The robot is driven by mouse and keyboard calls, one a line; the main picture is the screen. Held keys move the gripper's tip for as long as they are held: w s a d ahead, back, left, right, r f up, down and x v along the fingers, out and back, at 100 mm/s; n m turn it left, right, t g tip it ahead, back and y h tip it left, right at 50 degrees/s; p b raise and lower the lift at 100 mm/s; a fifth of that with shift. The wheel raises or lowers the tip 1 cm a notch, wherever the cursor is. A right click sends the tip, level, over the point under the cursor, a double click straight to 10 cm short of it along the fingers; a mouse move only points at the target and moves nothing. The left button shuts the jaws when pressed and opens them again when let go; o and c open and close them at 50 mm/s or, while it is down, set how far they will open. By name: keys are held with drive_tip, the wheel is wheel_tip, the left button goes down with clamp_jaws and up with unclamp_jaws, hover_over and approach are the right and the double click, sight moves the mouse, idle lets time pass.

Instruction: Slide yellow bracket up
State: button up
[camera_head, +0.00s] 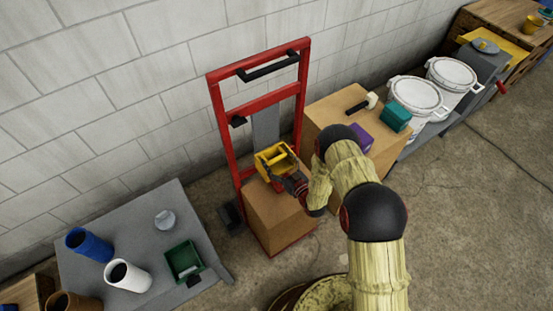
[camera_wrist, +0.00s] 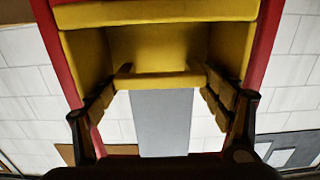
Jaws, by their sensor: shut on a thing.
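The yellow bracket (camera_head: 275,158) is a boxy, hollow piece on the red upright frame (camera_head: 223,135), low on a vertical grey strip (camera_head: 266,125). It sits just above a brown box. My gripper (camera_head: 287,177) reaches it from the lower right and is shut on it. In the wrist view the yellow bracket (camera_wrist: 155,12) fills the upper middle, and my gripper's two fingers (camera_wrist: 160,98) meet its lower left and right sides. The grey strip (camera_wrist: 160,125) shows between the fingers. The exact contact is partly hidden by the fingers.
The brown box (camera_head: 278,220) stands below the bracket. The frame has a black handle (camera_head: 267,67) at its top. A brown crate (camera_head: 330,112) with a hammer, teal box and purple box stands to the right. A grey table (camera_head: 140,225) with cups is at left.

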wheel_tip(320, 180, up, 14)
drive_tip(key=p, duration=0.6)
drive_tip(key=shift+w, duration=0.15)
drive_tip(key=shift+f, duration=0.1)
drive_tip(key=o, duration=1.7)
drive_tip(key=shift+f, duration=0.1)
drive_tip(key=shift+f, duration=0.1)
drive_tip(key=v, duration=1.2)
